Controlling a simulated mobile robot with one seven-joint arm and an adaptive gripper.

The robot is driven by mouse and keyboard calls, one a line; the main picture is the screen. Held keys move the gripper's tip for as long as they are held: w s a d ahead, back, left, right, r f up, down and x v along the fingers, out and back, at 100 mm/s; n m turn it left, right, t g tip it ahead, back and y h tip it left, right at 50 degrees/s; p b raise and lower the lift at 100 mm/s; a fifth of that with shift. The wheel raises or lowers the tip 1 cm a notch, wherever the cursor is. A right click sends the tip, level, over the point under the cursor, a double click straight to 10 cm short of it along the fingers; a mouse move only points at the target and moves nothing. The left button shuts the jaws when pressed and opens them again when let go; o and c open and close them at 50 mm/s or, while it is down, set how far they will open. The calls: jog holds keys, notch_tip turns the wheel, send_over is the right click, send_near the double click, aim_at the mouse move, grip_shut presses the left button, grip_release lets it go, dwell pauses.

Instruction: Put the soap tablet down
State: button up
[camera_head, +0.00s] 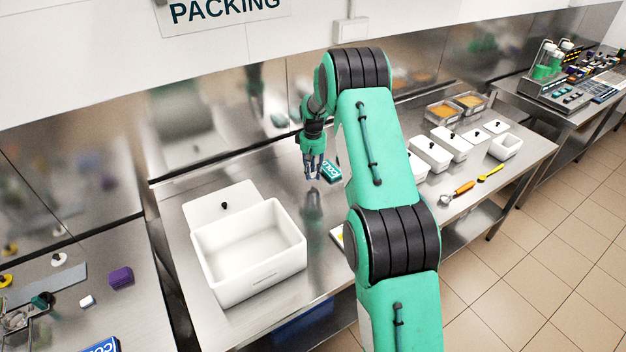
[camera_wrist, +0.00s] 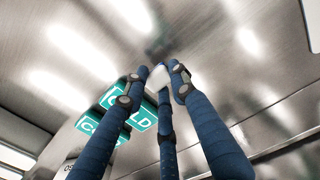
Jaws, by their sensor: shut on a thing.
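The soap tablet (camera_wrist: 158,78) shows in the wrist view as a small pale block between my fingertips. My gripper (camera_wrist: 160,84) has three blue fingers and is shut on it. In the head view my gripper (camera_head: 313,176) points down over the steel bench (camera_head: 180,250), behind and to the right of the large open white tub. The tablet cannot be made out there, and I cannot tell its height above the bench.
A teal COLD pack (camera_head: 331,172) is just right of my fingers. The open white tub (camera_head: 250,290) stands front left, its lid (camera_head: 200,207) behind it. Several white containers (camera_head: 430,152), an orange-handled tool (camera_head: 463,188) and a yellow one (camera_head: 490,172) lie to the right.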

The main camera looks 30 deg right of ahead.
aim_at(313, 174)
jog(key=shift+f, duration=0.1)
jog(key=shift+f+b, duration=0.35)
jog(key=shift+f, duration=1.3)
jog(key=shift+f, duration=0.2)
jog(key=o, duration=1)
jog(key=shift+c, duration=0.2)
jog(key=shift+r, duration=0.15)
notch_tip(313, 174, up, 12)
jog(key=shift+r+p, duration=0.1)
jog(key=shift+p, duration=0.75)
